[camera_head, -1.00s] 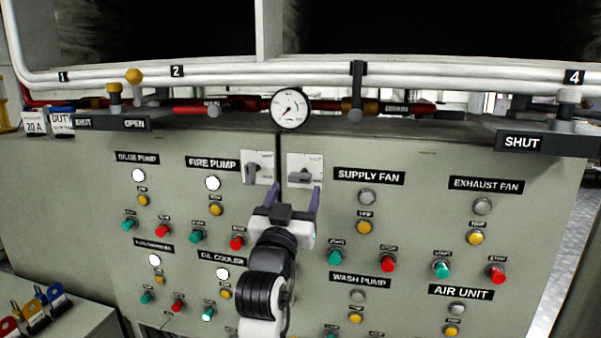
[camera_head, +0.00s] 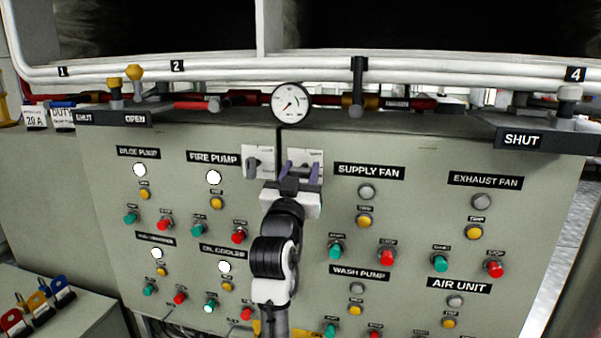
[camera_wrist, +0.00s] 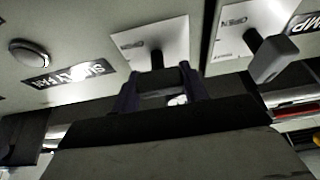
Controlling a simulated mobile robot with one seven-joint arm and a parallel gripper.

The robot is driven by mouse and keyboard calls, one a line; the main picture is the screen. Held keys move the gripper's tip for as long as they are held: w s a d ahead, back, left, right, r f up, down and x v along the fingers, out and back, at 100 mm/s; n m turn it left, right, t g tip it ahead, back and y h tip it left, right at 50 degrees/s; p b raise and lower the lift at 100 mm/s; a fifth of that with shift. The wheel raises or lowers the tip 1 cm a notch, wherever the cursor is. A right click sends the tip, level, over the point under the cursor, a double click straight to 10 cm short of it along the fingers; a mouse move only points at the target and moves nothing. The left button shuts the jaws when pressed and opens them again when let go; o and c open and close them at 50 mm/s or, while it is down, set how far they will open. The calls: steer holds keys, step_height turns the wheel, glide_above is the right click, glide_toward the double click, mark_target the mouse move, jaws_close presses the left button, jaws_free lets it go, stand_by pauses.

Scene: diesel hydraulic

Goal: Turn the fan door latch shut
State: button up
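The fan door latch (camera_head: 303,178) is a dark handle on a white plate, on the right-hand door left of the SUPPLY FAN label. My gripper (camera_head: 299,175) is at this latch, with one purple finger on each side of its handle. In the wrist view the latch stem (camera_wrist: 156,58) stands out from its plate, and the handle lies between the two fingers (camera_wrist: 161,85), which appear closed in on its ends. My gripper hides part of the handle. Its exact angle is hard to tell, but it looks roughly crosswise.
A second latch (camera_head: 254,167) sits close by on the left door, and its grey handle (camera_wrist: 273,58) stands out near my gripper in the wrist view. Buttons and lamps cover both doors. A gauge (camera_head: 291,105) and a pipe run above. A SHUT-labelled ledge (camera_head: 522,140) juts out at right.

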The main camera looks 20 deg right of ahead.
steer(key=shift+c, duration=0.7)
steer(key=shift+r+n+p, duration=0.1)
steer(key=shift+n+p, duration=0.25)
steer(key=shift+n, duration=0.15)
steer(key=n+t+y+p, duration=0.1)
steer(key=n+y+p, duration=0.1)
steer(key=n, duration=0.2)
steer(key=shift+y, duration=0.3)
steer(key=n+y+p, duration=0.1)
steer(key=n, duration=0.2)
steer(key=n+y+p, duration=0.1)
steer(key=n+y, duration=0.1)
steer(key=n, duration=0.1)
steer(key=n+y, duration=0.1)
steer(key=n, duration=0.2)
steer(key=n+y, duration=0.1)
steer(key=n, duration=0.3)
steer(key=shift+g+y, duration=0.3)
steer(key=shift+a+f+n+g+y, duration=0.1)
steer(key=shift+n+g+y, duration=0.25)
steer(key=shift+n, duration=0.75)
steer(key=shift+f+n+g+y, duration=0.15)
steer(key=shift+n+g, duration=0.3)
steer(key=shift+n, duration=0.65)
